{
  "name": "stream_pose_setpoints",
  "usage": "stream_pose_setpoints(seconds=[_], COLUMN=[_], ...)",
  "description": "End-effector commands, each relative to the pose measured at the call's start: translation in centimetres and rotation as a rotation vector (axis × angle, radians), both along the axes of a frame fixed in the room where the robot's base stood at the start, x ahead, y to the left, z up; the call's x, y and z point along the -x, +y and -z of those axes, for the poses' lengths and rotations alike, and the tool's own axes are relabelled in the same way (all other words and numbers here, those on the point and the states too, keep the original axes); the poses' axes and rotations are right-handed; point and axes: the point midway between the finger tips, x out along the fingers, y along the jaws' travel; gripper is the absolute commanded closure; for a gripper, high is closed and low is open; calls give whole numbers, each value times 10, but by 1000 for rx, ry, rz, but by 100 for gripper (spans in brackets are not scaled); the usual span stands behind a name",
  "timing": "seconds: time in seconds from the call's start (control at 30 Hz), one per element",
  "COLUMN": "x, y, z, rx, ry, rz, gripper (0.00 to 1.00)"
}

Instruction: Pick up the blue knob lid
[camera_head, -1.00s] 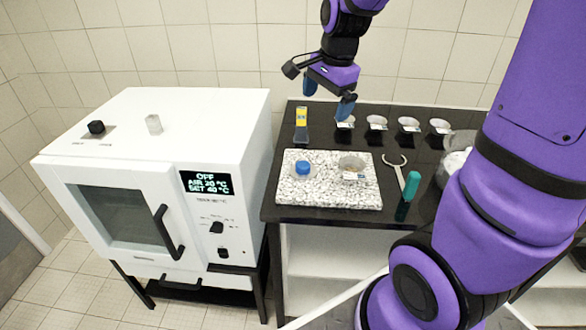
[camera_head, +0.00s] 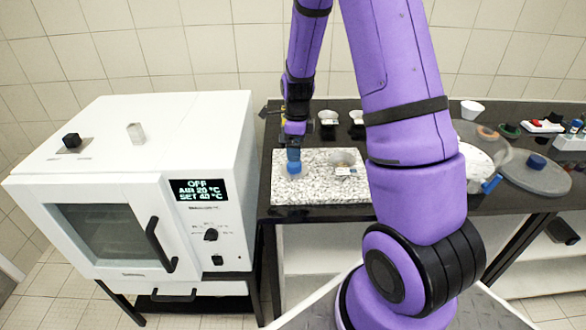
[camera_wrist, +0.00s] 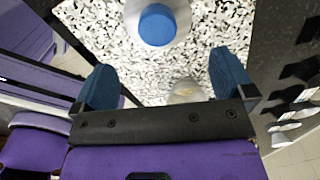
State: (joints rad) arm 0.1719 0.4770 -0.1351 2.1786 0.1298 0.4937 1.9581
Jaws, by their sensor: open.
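The blue knob lid (camera_head: 294,169) sits on the left part of a speckled stone slab (camera_head: 310,193). In the wrist view the lid shows as a round blue knob (camera_wrist: 157,25) on a pale disc, near the top edge and ahead of the fingers. My gripper (camera_head: 293,150) is above the lid in the head view and partly overlaps it there. The knob is not between the fingertips. The height gap is hard to tell.
A clear dish (camera_head: 343,161) with a label stands on the slab, right of the lid. Small cups (camera_head: 328,118) stand behind. A white oven (camera_head: 130,190) is at the left. A grey disc (camera_head: 535,175) with a blue knob lies far right.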

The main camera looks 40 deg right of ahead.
Motion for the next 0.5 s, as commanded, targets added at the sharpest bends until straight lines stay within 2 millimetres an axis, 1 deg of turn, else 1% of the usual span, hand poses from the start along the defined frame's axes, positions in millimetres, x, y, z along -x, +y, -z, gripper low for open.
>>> stream_pose_setpoints(seconds=[0.03,0.1,0.33,0.5], x=[0,0,0,-1], y=[0,0,2,5], z=[7,15,29,53], rx=[-1,-1,-1,-2], ry=[3,2,1,4], rz=[-1,-1,-3,-2], gripper=[0,0,0,0])
